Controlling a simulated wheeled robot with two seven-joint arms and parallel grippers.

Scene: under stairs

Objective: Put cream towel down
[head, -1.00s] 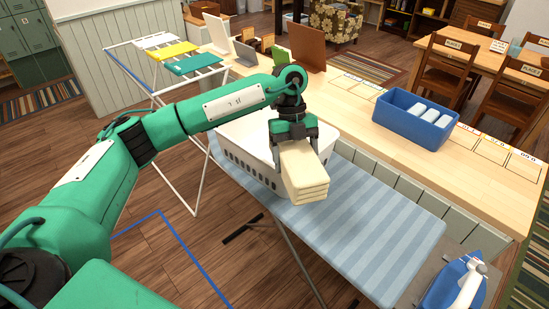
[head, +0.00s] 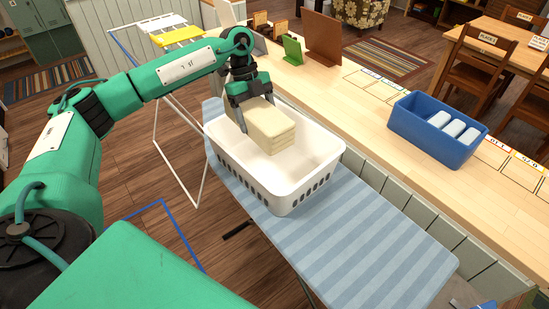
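A folded cream towel (head: 266,124) is in my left gripper (head: 247,110). The gripper is shut on its left end. The towel is over the inside of the white laundry basket (head: 293,193), near its back left; I cannot tell whether it touches the basket floor. The basket stands on the blue striped ironing board (head: 350,240) and no other item shows in it. My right gripper is not in view.
A long wooden counter (head: 345,105) runs behind the board, with a blue bin (head: 437,132) of white rolls and small upright boards. A drying rack (head: 165,45) with a yellow cloth (head: 181,36) stands at the left. The right part of the ironing board is clear.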

